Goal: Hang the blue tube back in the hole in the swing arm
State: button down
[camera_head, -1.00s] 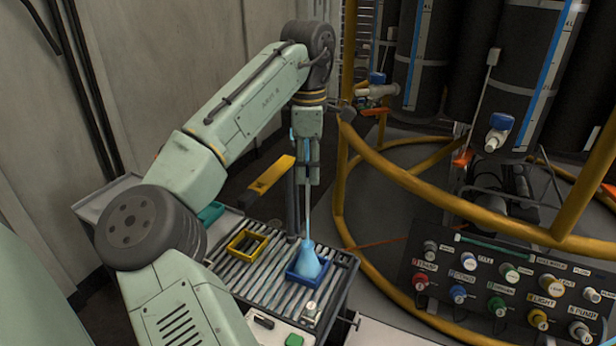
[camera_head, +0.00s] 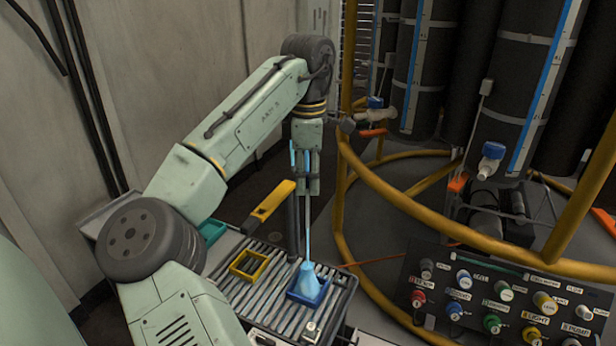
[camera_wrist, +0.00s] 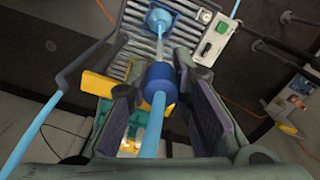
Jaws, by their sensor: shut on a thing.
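My gripper (camera_head: 307,188) is shut on the blue tube (camera_wrist: 157,108), at or near its dark blue collar (camera_wrist: 160,78). It holds the tube upright above the light-blue flask (camera_head: 308,282), which stands in a blue square tray (camera_head: 293,296). A thin pale tip runs down from the collar to the flask's mouth. I cannot tell whether its end is inside. The yellow swing arm (camera_head: 268,205) sits on a dark post, to the left of my gripper and lower. Its hole cannot be made out. In the wrist view, yellow parts show behind my fingers.
A yellow square tray (camera_head: 249,265) is on the slatted bench, left of the flask. A teal tray (camera_head: 212,231) is behind it. A yellow rail (camera_head: 400,180) curves close on the right. A panel with several coloured knobs (camera_head: 492,315) is at lower right.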

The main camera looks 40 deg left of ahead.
aim_at(308, 171)
jog(key=shift+r+p, duration=1.6)
jog(key=shift+p, duration=0.05)
jog(key=shift+r, duration=2.5)
jog(key=s+a+f+b, duration=0.2)
jog(key=s+a+b, duration=0.1)
jog(key=s+a, duration=0.3)
jog(key=shift+a+f, duration=0.15)
jog(key=shift+a, duration=0.9)
jog(key=shift+s+f, duration=0.1)
jog(key=shift+f, duration=0.1)
